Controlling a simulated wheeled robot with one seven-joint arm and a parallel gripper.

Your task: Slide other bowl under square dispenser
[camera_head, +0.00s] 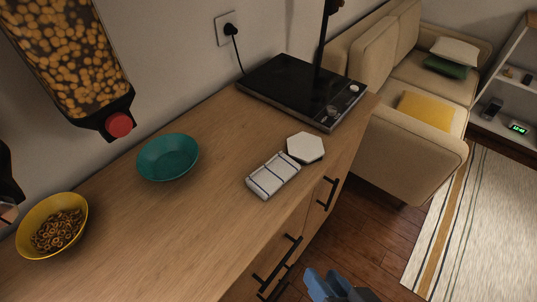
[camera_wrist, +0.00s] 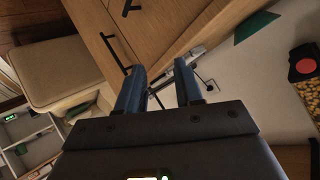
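A teal bowl (camera_head: 168,158) stands on the wooden counter and looks empty. It lies to the right of and below the spout of the square dispenser (camera_head: 72,62), which holds round orange-brown cereal and has a red knob (camera_head: 119,124). A yellow bowl (camera_head: 53,226) with ring cereal in it stands further left. My gripper (camera_head: 325,286) is low in the head view, in front of the counter and well apart from both bowls. In the wrist view its blue fingers (camera_wrist: 160,88) are spread with nothing between them. The teal bowl shows partly there (camera_wrist: 255,27).
A black hotplate (camera_head: 302,90) stands at the counter's far end. Drawer handles (camera_head: 276,264) stick out below. The counter between the teal bowl and the block is clear.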

